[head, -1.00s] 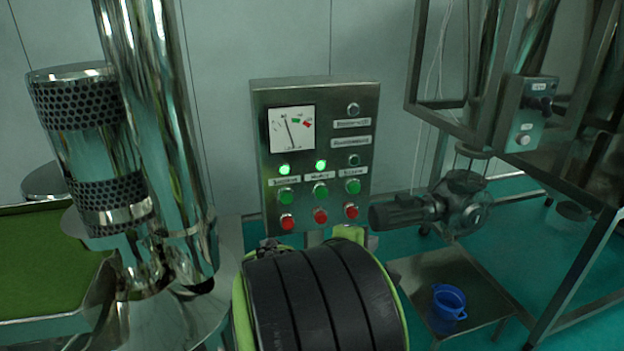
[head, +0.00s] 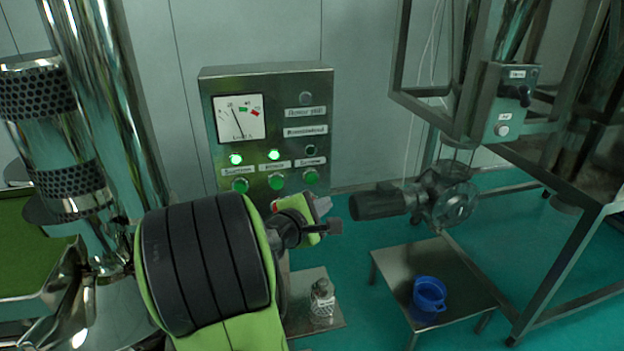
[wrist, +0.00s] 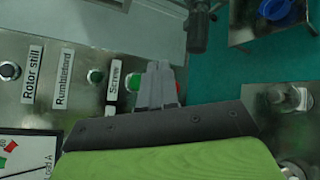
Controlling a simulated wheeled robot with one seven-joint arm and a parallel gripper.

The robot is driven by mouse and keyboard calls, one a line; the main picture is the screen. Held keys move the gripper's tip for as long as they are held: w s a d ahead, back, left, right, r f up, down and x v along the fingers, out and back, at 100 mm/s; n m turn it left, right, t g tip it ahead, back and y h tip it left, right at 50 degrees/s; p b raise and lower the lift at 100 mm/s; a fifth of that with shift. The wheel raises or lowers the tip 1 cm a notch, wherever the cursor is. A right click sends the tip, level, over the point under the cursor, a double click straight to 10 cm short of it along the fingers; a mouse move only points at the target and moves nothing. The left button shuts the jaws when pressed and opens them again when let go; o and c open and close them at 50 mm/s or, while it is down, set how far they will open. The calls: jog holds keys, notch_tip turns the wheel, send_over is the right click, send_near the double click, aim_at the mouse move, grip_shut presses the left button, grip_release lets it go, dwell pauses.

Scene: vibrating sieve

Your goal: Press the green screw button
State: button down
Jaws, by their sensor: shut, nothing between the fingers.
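The green screw button (head: 311,177) is the rightmost of three green buttons on the steel control panel (head: 262,84). In the wrist view the screw button (wrist: 131,83) shows beside the "Screw" label (wrist: 115,80), partly covered by my gripper. My gripper (wrist: 158,68) is shut and empty, its grey fingers just in front of the panel's right column. In the head view my gripper (head: 322,209) is just below the screw button, at the panel's lower right. Whether the fingers touch the panel cannot be told. The screw column's lamp (head: 310,150) is dark.
Two lamps (head: 236,159) (head: 274,155) glow green over the other columns. My arm hides most of the red buttons. A motor with a valve (head: 380,203) is right of the panel. A blue bucket (head: 428,296) stands on a low steel table (head: 400,262).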

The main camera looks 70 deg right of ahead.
aim_at(311, 185)
jog(key=w+d+p, duration=0.2)
jog(key=w+d, duration=0.1)
jog(key=d, duration=0.2)
jog(key=shift+w+d, duration=0.2)
jog(key=shift+d, duration=0.15)
dwell(1.7)
jog(key=shift+w+d, duration=0.2)
jog(key=shift+d, duration=0.15)
jog(key=shift+w+d+p, duration=0.3)
jog(key=shift+d+p, duration=0.1)
jog(key=shift+p, duration=0.15)
dwell(0.6)
jog(key=shift+a, duration=0.15)
jog(key=shift+s+a+b, duration=0.3)
jog(key=shift+s+a, duration=0.2)
jog(key=shift+a, duration=0.15)
jog(key=shift+s+a+b, duration=0.25)
jog(key=shift+s+a, duration=0.15)
jog(key=shift+a, duration=0.3)
jog(key=shift+s+a+b, duration=0.2)
jog(key=shift+s+a, duration=0.25)
jog(key=shift+a, duration=0.3)
jog(key=shift+s+a+b, duration=0.25)
jog(key=shift+s+a, duration=0.15)
jog(key=shift+a, duration=0.3)
